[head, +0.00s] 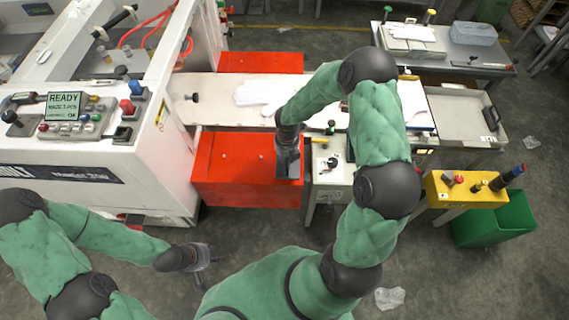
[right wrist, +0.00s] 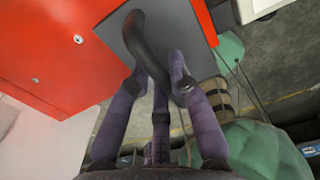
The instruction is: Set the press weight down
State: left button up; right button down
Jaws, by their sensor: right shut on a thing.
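The press weight (head: 289,166) is a dark grey block in the head view, at the right end of the near red box (head: 235,172). In the right wrist view it shows as a flat grey plate (right wrist: 199,22) with a curved black handle (right wrist: 150,45). My right gripper (right wrist: 160,75) is shut on that handle, its purple-grey fingers around it. I cannot tell whether the weight touches the red surface or hangs just above it. My left gripper (head: 208,262) is empty, low over the floor at the lower left, with its fingers spread.
A white flat glove (head: 257,92) lies on the pale bench. A white machine with a READY display (head: 62,105) stands at left. A yellow control bar (head: 466,190) and green bin (head: 495,222) stand at right. A clear crumpled bag (head: 390,297) lies on the floor.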

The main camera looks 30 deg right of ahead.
jog(key=shift+w+a+f, duration=0.15)
jog(key=shift+w+f, duration=0.1)
jog(key=shift+f, duration=0.1)
jog(key=shift+w+a+f+b, duration=0.15)
jog(key=shift+f+b, duration=0.45)
jog(key=shift+f, duration=1.05)
jog(key=shift+f, duration=0.15)
jog(key=c, duration=1.1)
grip_release()
jog(key=shift+c, duration=0.2)
